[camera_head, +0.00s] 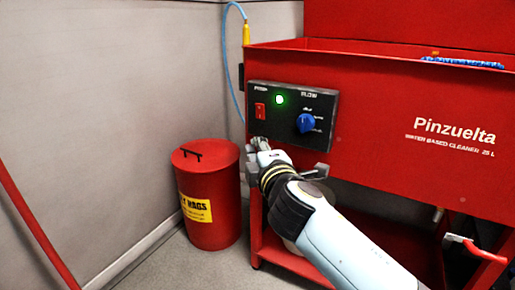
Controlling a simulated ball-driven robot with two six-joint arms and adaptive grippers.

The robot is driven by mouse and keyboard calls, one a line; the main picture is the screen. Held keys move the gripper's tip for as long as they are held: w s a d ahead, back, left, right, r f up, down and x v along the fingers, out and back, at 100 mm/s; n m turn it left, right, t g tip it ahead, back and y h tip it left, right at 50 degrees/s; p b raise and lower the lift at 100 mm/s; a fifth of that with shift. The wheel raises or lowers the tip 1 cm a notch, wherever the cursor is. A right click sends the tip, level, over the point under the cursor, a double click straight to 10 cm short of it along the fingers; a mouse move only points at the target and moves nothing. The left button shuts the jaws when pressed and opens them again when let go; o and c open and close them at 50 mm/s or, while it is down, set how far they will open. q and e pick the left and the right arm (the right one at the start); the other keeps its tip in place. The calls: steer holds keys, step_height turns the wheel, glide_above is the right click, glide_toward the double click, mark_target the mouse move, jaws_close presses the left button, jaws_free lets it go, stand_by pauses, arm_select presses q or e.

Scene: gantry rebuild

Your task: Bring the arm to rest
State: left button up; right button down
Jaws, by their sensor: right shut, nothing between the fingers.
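My right arm (345,245) comes in from the bottom right and reaches up toward the front of a red parts washer. My right gripper (259,143) is shut and empty, just below the left part of the black control panel (275,121). I cannot tell whether it touches the panel or the washer. The panel carries a red switch (260,111), a lit green lamp (280,99) and a blue knob (306,122). My left gripper is not in view.
The red washer (385,135) fills the right side. A red lidded bin (208,225) with a yellow label stands left of it. A blue hose (227,50) hangs behind the washer's left edge. A red-handled valve (475,248) is at lower right. Bare floor shows at lower left.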

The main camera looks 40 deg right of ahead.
steer(key=s+f+m+g+y+p, duration=0.1)
steer(key=s+f+g+p, duration=0.15)
steer(key=s+f, duration=0.5)
steer(key=s+f+m+g+y+p, duration=0.1)
steer(key=s+f+g+p, duration=0.3)
steer(key=f, duration=0.7)
steer(key=s+f+m+g+y+p, duration=0.1)
steer(key=s+f+g, duration=0.1)
steer(key=s+f, duration=0.7)
steer(key=s+f+m+g, duration=0.2)
steer(key=s+f+m, duration=0.1)
steer(key=s, duration=0.8)
steer(key=s+f+m+g+y+p, duration=0.1)
steer(key=s+f+m+g, duration=0.2)
steer(key=s+f, duration=0.3)
steer(key=s+a+f+m+g+y, duration=0.1)
steer(key=s+f+m, duration=0.3)
steer(key=s, duration=1.2)
steer(key=shift+f+g+p, duration=0.35)
steer(key=shift+f+g, duration=0.2)
steer(key=shift+g, duration=0.2)
